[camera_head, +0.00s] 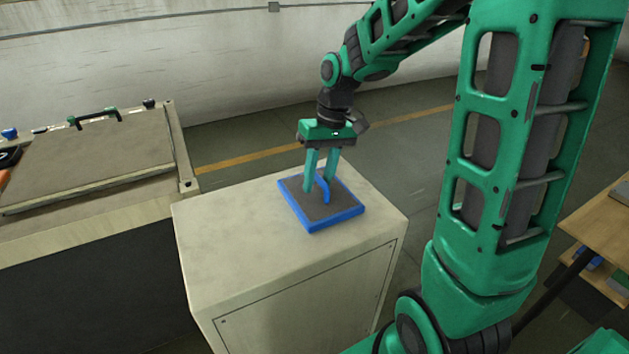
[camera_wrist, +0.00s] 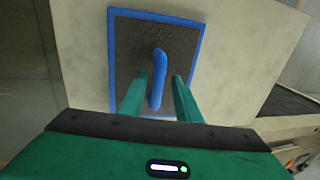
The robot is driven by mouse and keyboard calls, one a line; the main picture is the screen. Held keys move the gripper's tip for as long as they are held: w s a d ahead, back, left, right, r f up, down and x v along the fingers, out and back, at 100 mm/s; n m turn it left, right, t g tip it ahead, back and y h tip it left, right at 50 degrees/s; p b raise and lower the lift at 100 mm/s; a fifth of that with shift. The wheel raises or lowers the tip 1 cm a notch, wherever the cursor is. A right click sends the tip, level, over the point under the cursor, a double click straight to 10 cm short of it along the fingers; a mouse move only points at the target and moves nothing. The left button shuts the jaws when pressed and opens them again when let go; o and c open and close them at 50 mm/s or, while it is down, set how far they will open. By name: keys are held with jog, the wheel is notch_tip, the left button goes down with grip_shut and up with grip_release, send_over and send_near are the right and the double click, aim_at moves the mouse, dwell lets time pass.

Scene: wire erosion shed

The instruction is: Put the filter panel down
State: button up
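The filter panel (camera_head: 326,212) is a dark grey square with a blue rim and a blue handle. It appears to lie flat on top of the pale cabinet (camera_head: 225,240), toward its back right. My gripper (camera_head: 318,187) is above the panel, pointing down, with its fingers on either side of the handle. In the wrist view, the panel (camera_wrist: 130,50) shows with its handle (camera_wrist: 159,78) between the two green fingers. Gaps show between the fingers and the handle, so my gripper (camera_wrist: 159,84) looks open. The near end of the handle is close to the gripper body.
A larger bench with a tan lid (camera_head: 90,165) and a black handle stands at the left. A wooden shelf table (camera_head: 600,215) is at the right edge. The cabinet top is clear in front and to the left of the panel.

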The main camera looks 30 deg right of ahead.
notch_tip(320, 180, up, 12)
jog(key=d, duration=0.2)
jog(key=shift+d+f, duration=0.2)
jog(key=shift+f, duration=0.05)
jog(key=s+d+f+m, duration=0.2)
jog(key=s, duration=0.4)
jog(key=s+d+f+m+h, duration=0.1)
jog(key=s+d+f+m, duration=0.1)
jog(key=s, duration=0.5)
jog(key=shift+s+d, duration=0.3)
jog(key=shift+d, duration=0.5)
jog(key=shift+o, duration=0.4)
jog(key=s+d+f+m, duration=0.1)
jog(key=s+f, duration=0.1)
jog(key=s, duration=0.3)
jog(key=s+d+f+m+h, duration=0.1)
jog(key=s+f, duration=0.1)
jog(key=s, duration=0.3)
jog(key=shift+s+d+f, duration=0.35)
jog(key=shift+s, duration=0.05)
jog(key=shift+d, duration=0.1)
